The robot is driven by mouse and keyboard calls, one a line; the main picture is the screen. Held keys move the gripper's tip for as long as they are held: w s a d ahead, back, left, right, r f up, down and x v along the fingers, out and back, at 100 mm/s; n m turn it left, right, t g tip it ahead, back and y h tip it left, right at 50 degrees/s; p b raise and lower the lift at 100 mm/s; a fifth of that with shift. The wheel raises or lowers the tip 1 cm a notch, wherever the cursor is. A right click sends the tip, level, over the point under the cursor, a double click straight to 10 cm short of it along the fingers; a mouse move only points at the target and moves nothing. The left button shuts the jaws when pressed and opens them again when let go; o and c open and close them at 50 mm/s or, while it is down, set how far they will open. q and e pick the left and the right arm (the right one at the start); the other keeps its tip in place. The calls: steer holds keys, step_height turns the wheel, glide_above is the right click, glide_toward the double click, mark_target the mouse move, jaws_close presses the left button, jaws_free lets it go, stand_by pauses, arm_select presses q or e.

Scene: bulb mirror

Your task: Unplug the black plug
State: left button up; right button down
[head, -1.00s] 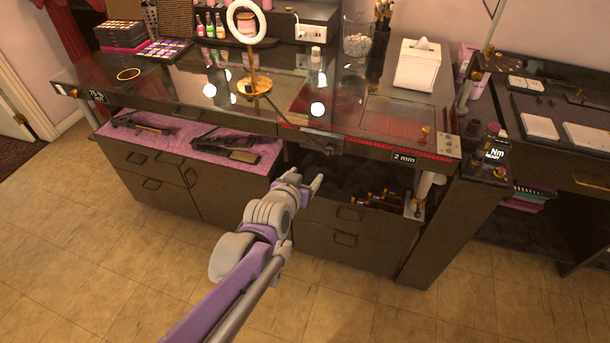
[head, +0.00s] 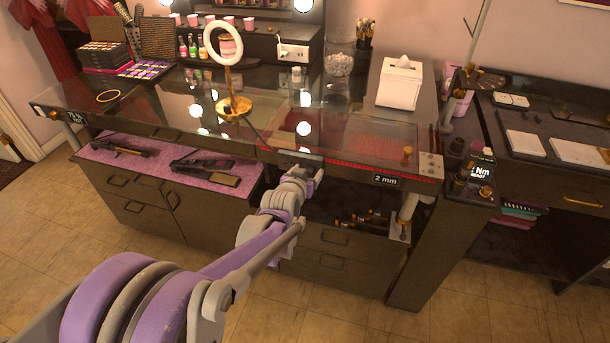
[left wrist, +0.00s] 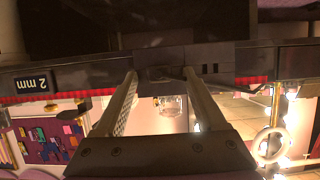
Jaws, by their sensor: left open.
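A dark socket block (head: 297,158) sits on the front edge of the glass-topped table. A thin dark cord runs to it from the ring light (head: 222,42). In the left wrist view the block (left wrist: 215,55) spans the table edge, and the small black plug (left wrist: 160,73) shows at it, between my fingertips. My left gripper (head: 303,176) is just in front of and below the block. In the left wrist view this gripper (left wrist: 160,80) is open, one finger on each side of the plug. I cannot tell whether the fingers touch it. My right gripper is not in view.
The table edge carries a red strip and a "2 mm" label (head: 386,180). Hair irons (head: 210,170) lie on a pink towel below the glass at left. A tissue box (head: 400,83) stands at the back. An open shelf with several dark items is below right.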

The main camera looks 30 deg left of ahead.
arm_select(q)
jaws_close()
stand_by(0.7)
steer(key=shift+s+d, duration=0.15)
steer(key=shift+s, duration=0.5)
stand_by(0.9)
steer(key=shift+s+d, duration=0.2)
steer(key=shift+s, duration=0.55)
steer(key=shift+s+d, duration=0.15)
steer(key=shift+s, duration=0.55)
